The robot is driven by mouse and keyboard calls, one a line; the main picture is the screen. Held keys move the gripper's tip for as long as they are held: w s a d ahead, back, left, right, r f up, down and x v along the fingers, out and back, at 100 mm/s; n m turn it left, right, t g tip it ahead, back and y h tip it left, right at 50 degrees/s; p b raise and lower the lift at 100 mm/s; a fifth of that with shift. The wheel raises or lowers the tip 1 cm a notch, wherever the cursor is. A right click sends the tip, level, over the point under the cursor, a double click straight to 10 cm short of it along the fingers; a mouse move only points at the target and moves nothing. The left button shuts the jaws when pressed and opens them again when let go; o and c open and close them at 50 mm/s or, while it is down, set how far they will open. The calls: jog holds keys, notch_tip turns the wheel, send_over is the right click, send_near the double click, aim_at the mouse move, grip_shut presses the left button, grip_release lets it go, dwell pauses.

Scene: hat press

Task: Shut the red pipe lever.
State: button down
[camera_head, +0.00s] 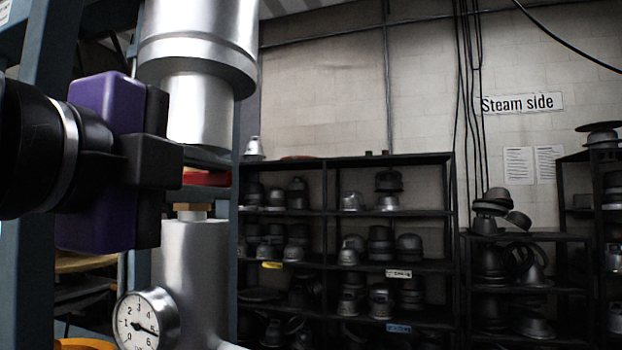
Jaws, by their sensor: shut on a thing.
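My gripper has a purple body and comes in from the left. The rest of the lever is hidden behind the fingers. The lever sits over a brass fitting (190,207) on a vertical silver pipe (195,265). I cannot tell the lever's full angle.
A wide silver pipe section (197,40) hangs just above my gripper. A round pressure gauge (147,320) juts out below. A blue-grey upright (40,200) stands at the left. Shelves (345,160) of metal hat forms line the back wall, away from my arm.

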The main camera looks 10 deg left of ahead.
jog(key=shift+f, duration=0.15)
jog(key=c, duration=1.4)
grip_release()
jog(key=shift+o, duration=0.2)
jog(key=s, duration=0.7)
jog(key=shift+s+a, duration=0.3)
jog(key=shift+s, duration=0.1)
